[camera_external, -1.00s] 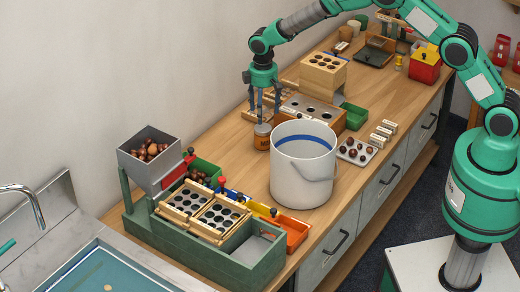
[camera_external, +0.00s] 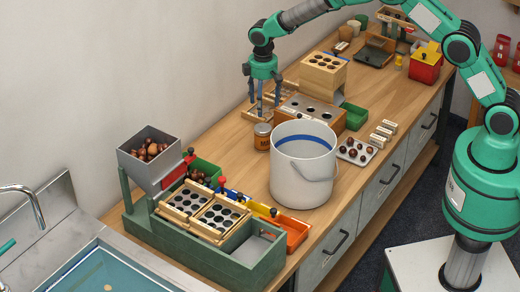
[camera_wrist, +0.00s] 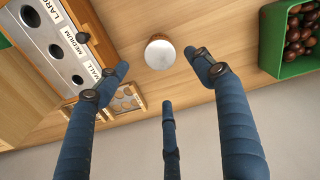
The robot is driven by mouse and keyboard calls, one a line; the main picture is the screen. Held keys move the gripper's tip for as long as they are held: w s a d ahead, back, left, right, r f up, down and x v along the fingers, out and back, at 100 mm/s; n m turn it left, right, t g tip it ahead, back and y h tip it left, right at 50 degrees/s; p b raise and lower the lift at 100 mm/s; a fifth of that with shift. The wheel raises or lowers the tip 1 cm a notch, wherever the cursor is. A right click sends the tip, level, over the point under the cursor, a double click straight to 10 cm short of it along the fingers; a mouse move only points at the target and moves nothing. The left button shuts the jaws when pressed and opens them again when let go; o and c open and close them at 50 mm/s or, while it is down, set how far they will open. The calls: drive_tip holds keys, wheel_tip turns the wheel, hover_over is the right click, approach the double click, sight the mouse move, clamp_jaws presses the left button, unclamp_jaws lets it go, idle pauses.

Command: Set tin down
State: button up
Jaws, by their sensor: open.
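The tin (camera_external: 262,137) is a small orange-brown can with a pale lid. It stands upright on the wooden bench, left of the grey bucket. In the wrist view its round lid (camera_wrist: 160,53) shows near the top middle. My gripper (camera_external: 260,110) is open and empty above the tin, with its fingers apart. In the wrist view the fingers of my gripper (camera_wrist: 165,85) are spread and clear of the tin, with a gap between them and the lid.
The grey bucket (camera_external: 303,180) stands close to the tin's right. A wooden sorting block (camera_wrist: 68,52) with labelled holes lies behind. A green bin (camera_wrist: 291,66) of chestnuts and the green sorter (camera_external: 240,268) are in front. Bare bench (camera_external: 225,145) lies left of the tin.

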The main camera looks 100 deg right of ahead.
drive_tip(key=s+a+r+n+t, duration=0.1)
drive_tip(key=s+a+r, duration=0.2)
drive_tip(key=a+r, duration=0.65)
drive_tip(key=s+a+r+t, duration=0.1)
drive_tip(key=s+a+r, duration=0.2)
drive_tip(key=a+r, duration=0.7)
drive_tip(key=s+a+r+n, duration=0.1)
drive_tip(key=s+a+r, duration=0.2)
drive_tip(key=a+r, duration=0.65)
drive_tip(key=s+a+r+n+t, duration=0.1)
drive_tip(key=s+a+r, duration=0.3)
drive_tip(key=s+a, duration=0.25)
drive_tip(key=s+a+r+t, duration=0.1)
drive_tip(key=s+a+r, duration=0.4)
drive_tip(key=s, duration=0.3)
drive_tip(key=s+a+f, duration=0.1)
drive_tip(key=s+a, duration=0.3)
drive_tip(key=s, duration=0.4)
drive_tip(key=s+a+f+n+t, duration=0.1)
drive_tip(key=s+a, duration=0.3)
drive_tip(key=s, duration=0.4)
drive_tip(key=shift+s+a+f+n+t, duration=0.15)
drive_tip(key=shift+s+f+n+t, duration=0.1)
drive_tip(key=shift+n+t, duration=0.05)
